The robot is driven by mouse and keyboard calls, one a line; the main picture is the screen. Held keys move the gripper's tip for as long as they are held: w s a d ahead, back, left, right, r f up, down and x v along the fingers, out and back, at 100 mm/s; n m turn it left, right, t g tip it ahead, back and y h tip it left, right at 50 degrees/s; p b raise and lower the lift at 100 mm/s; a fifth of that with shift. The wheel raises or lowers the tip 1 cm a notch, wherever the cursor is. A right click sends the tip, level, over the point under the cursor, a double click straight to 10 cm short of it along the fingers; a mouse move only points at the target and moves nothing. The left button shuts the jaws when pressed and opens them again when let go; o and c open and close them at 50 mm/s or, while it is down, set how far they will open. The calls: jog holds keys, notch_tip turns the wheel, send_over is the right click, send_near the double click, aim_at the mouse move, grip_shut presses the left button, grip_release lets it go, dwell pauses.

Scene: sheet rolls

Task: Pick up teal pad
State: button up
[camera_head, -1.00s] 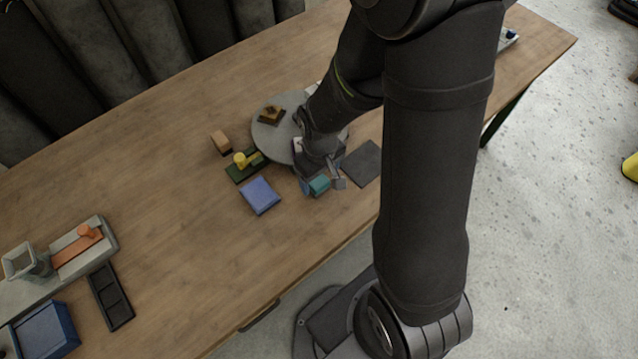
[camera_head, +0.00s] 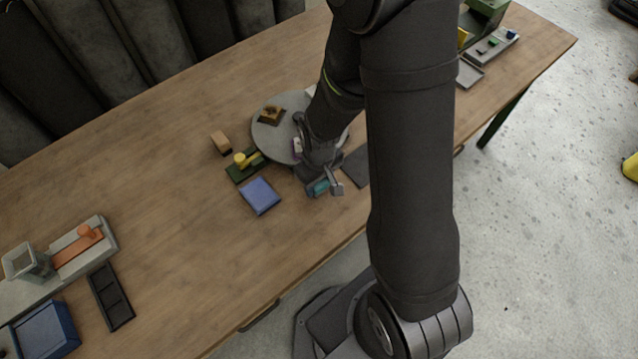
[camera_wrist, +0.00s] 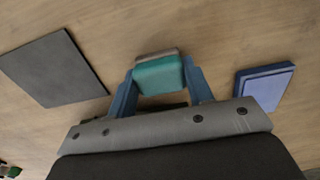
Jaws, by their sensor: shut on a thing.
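The teal pad (camera_wrist: 160,75) is a small block with a teal face and a greyish-brown layer along its far edge. In the wrist view it sits between the two blue fingers of my gripper (camera_wrist: 158,84), which are shut on its sides. In the head view the teal pad (camera_head: 318,187) shows partly between the fingers of my gripper (camera_head: 322,187), near the front edge of the wooden table. I cannot tell whether it touches the table.
A blue block (camera_head: 260,195) lies left of my gripper, also seen in the wrist view (camera_wrist: 262,85). A dark grey flat square (camera_wrist: 55,70) lies on the other side. A grey round plate (camera_head: 268,132) with a brown piece, a green piece with yellow parts (camera_head: 246,167) and a wooden block (camera_head: 221,142) are behind.

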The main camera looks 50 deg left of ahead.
aim_at(324, 182)
jog(key=shift+r, duration=0.15)
jog(key=shift+r, duration=0.5)
jog(key=r, duration=0.3)
jog(key=shift+w+d+r, duration=0.3)
jog(key=shift+w+d, duration=0.1)
jog(key=w+d+r, duration=0.6)
jog(key=d, duration=0.2)
jog(key=shift+w+d, duration=0.15)
jog(key=shift+w, duration=0.15)
